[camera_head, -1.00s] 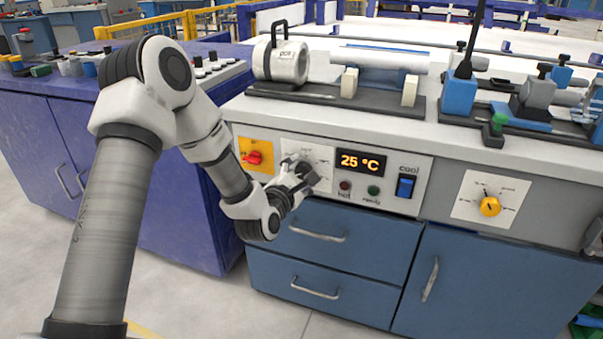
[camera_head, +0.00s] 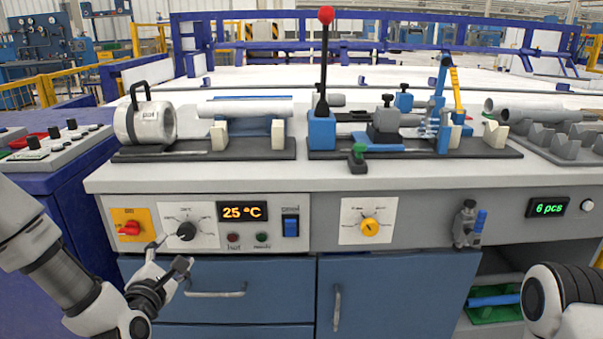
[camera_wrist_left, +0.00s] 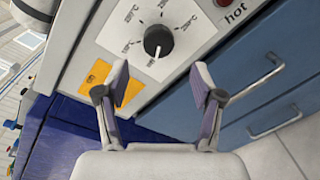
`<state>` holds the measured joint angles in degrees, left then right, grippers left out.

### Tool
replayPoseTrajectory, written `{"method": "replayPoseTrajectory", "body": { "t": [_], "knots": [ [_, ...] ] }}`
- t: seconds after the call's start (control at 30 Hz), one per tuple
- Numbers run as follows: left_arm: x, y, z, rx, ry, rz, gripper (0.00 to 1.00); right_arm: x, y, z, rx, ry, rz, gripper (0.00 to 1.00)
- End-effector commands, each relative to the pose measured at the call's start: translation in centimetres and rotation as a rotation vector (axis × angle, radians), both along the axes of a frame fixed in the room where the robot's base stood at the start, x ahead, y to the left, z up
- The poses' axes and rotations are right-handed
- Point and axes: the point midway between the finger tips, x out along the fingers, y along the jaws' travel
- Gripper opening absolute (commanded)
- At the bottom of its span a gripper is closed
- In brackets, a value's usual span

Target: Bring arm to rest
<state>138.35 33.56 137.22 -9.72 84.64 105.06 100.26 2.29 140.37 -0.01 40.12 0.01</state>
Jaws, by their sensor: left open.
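My left gripper (camera_head: 170,257) is open and empty, in front of the drawer below the heater panel (camera_head: 205,222). In the left wrist view my left gripper (camera_wrist_left: 160,82) shows its two fingers spread apart with nothing between them. The black dial (camera_head: 187,231) on the panel is clear of the fingers; it also shows in the left wrist view (camera_wrist_left: 157,42), beyond the fingertips. The display (camera_head: 242,212) reads 25 °C. A part of my right arm shows at the lower right, but its gripper is out of view.
The workbench top (camera_head: 240,176) carries a heater cylinder (camera_head: 146,122), pipe supports and a red-knobbed lever (camera_head: 325,16). A red switch (camera_head: 129,228), blue switch (camera_head: 291,226) and yellow knob (camera_head: 370,227) are on its front. Blue drawers with a handle (camera_head: 214,294) lie close to the left gripper.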

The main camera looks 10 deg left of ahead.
Motion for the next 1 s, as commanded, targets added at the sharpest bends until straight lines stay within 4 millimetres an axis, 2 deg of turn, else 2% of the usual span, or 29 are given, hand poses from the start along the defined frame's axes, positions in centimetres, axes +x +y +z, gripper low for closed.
{"method": "replayPoseTrajectory", "body": {
  "t": [0.07, 0.13, 0.17, 0.27, 0.3, 0.37, 0.4, 0.47, 0.5, 0.53, 0.6, 0.7, 0.9, 0.97, 1.0],
  "knots": [
    [-0.3, -0.3, -1.8, 0.007, 0.037, -0.007, 0.67, 0.0, 0.0, 0.0, 0.0, 0.0, 0.0, 0.0],
    [-0.8, -1.5, -5.0, 0.038, 0.113, -0.039, 0.67, 0.0, 0.0, 0.0, 0.0, 0.0, 0.0, 0.0],
    [-1.2, -2.3, -6.9, 0.057, 0.156, -0.06, 0.67, 0.0, 0.0, 0.0, 0.0, 0.0, 0.0, 0.0],
    [-3.8, -5.5, -14.2, 0.132, 0.351, -0.156, 0.67, 0.0, 0.0, 0.0, 0.0, 0.0, 0.0, 0.0],
    [-5.4, -6.8, -17.3, 0.197, 0.451, -0.213, 0.67, 0.0, 0.0, 0.0, 0.0, 0.0, 0.0, 0.0],
    [-8.3, -8.6, -21.7, 0.324, 0.606, -0.319, 0.67, 0.0, 0.0, 0.0, 0.0, 0.0, 0.0, 0.0],
    [-10.5, -9.6, -24.3, 0.426, 0.709, -0.409, 0.67, 0.0, 0.0, 0.0, 0.0, 0.0, 0.0, 0.0],
    [-14.3, -11.0, -28.0, 0.595, 0.857, -0.57, 0.67, 0.0, 0.0, 0.0, 0.0, 0.0, 0.0, 0.0],
    [-17.0, -11.8, -30.0, 0.714, 0.944, -0.699, 0.67, 0.0, 0.0, 0.0, 0.0, 0.0, 0.0, 0.0],
    [-19.0, -12.2, -31.3, 0.807, 1.003, -0.806, 0.67, 0.0, 0.0, 0.0, 0.0, 0.0, 0.0, 0.0],
    [-22.6, -12.8, -33.0, 0.994, 1.084, -1.038, 0.67, 0.0, 0.0, 0.0, 0.0, 0.0, 0.0, 0.0],
    [-25.7, -13.0, -33.8, 1.199, 1.115, -1.315, 0.67, 0.0, 0.0, 0.0, 0.0, 0.0, 0.0, 0.0],
    [-29.3, -12.8, -34.1, 1.47, 1.03, -1.762, 0.67, 0.0, 0.0, 0.0, 0.0, 0.0, 0.0, 0.0],
    [-29.7, -12.8, -34.1, 1.556, 0.961, -1.875, 0.67, 0.0, 0.0, 0.0, 0.0, 0.0, 0.0, 0.0],
    [-29.6, -12.8, -31.3, 1.562, 0.956, -1.874, 0.67, -0.1, 0.0, 2.7, 0.0, 0.002, 0.0, 0.0]
  ]
}}
